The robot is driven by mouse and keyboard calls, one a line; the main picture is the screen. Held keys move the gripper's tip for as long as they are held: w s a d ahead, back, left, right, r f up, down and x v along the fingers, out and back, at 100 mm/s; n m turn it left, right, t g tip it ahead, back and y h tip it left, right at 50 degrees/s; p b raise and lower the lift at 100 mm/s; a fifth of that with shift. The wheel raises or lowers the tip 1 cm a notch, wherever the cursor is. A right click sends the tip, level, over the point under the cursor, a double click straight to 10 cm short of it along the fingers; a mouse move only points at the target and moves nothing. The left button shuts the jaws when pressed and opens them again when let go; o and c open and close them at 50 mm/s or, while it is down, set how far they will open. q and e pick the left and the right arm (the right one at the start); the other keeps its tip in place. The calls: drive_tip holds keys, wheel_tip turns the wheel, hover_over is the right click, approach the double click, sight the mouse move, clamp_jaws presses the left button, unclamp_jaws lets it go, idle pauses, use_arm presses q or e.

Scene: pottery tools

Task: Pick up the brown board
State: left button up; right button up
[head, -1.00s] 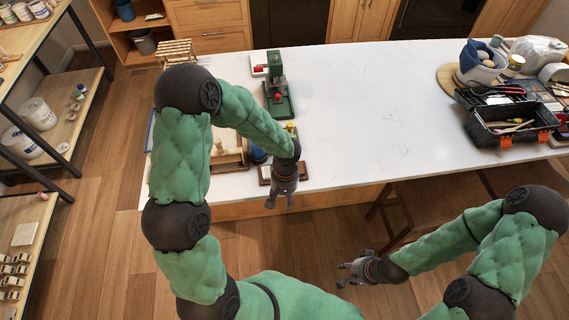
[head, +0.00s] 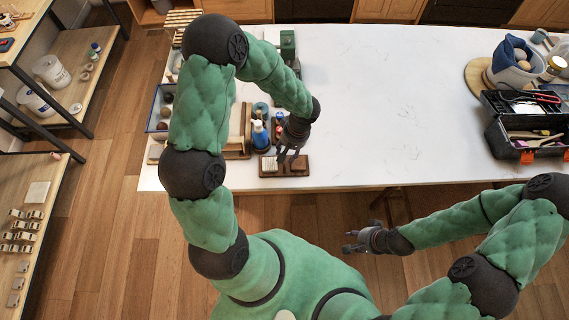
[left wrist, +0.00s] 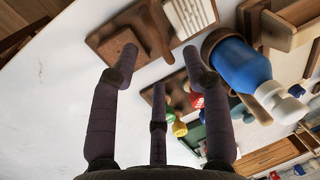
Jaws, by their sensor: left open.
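The brown board (head: 297,171) lies near the front edge of the white table, left of its middle. It has a raised brown part and a pale ribbed block on it. The board (left wrist: 112,42) also shows at the top of the left wrist view. My left gripper (head: 288,154) is open and empty, just above the board, and partly covers it. Its three spread fingers (left wrist: 160,62) point at the board, and I cannot tell whether they touch it. My right gripper (head: 351,241) is open and empty in front of the table, away from the board.
A blue bottle (head: 259,136) stands close behind the board's left side. A wooden holder (head: 238,145) and a blue-edged tray (head: 158,110) are further left. An open toolbox (head: 530,130) stands at the far right. The white table (head: 390,110) is clear in the middle.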

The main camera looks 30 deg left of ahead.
use_arm(q)
drive_tip(key=shift+s+a+f+p, duration=0.15)
drive_tip(key=shift+a+f, duration=0.1)
drive_tip(key=shift+f, duration=1.15)
drive_tip(key=shift+a+f+p, duration=0.15)
drive_tip(key=shift+a+f, duration=0.1)
drive_tip(key=shift+f, duration=1.15)
clamp_jaws()
